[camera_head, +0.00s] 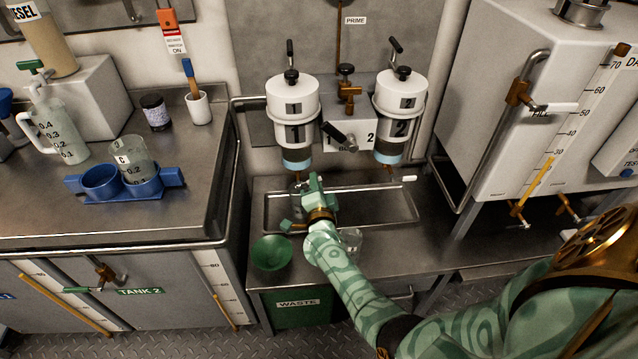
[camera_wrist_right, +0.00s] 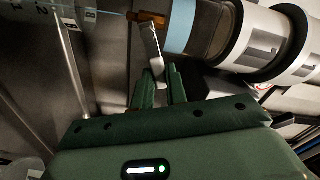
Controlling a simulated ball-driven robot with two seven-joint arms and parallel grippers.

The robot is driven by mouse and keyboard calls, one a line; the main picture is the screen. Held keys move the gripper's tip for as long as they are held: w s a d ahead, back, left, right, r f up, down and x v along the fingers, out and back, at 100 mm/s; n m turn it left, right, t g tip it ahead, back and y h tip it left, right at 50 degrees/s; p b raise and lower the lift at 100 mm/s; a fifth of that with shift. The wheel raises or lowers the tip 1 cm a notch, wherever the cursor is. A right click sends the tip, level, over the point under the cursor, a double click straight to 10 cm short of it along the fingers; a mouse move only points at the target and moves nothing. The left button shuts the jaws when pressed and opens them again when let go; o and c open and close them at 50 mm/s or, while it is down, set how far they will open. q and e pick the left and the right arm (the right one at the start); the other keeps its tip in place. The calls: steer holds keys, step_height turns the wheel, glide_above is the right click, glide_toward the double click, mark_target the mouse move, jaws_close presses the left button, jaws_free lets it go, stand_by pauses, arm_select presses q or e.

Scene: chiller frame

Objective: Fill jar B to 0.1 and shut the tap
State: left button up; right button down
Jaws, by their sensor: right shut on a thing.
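Filter 1 (camera_head: 292,112) hangs on the back wall, with a blue band (camera_wrist_right: 179,25) low on its body. Under it is a brass tap (camera_wrist_right: 148,18) with a pale flat lever (camera_wrist_right: 153,50). My right gripper (camera_head: 303,192) is below filter 1, shut on this lever, which shows between its fingers (camera_wrist_right: 160,84) in the wrist view. A thin pale line runs from the tap; it looks like liquid. A clear jar (camera_head: 351,240) stands by my right forearm, partly hidden; its letter cannot be read. Jar C (camera_head: 135,158) sits in a blue holder. My left gripper is not in view.
A steel tray (camera_head: 385,207) lies below filters 1 and 2 (camera_head: 400,100). A green funnel (camera_head: 272,252) is above the WASTE bin (camera_head: 300,305). A measuring jug (camera_head: 62,135) stands on the left counter. A large white tank (camera_head: 530,100) fills the right side.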

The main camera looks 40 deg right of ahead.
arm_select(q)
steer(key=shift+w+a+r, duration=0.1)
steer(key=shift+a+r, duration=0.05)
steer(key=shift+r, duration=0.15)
arm_select(e)
steer(key=shift+a+r+n, duration=0.1)
steer(key=shift+r+n, duration=0.05)
steer(key=shift+n, duration=0.35)
steer(key=c, duration=1.4)
jaws_free()
arm_select(q)
steer(key=shift+p, duration=0.3)
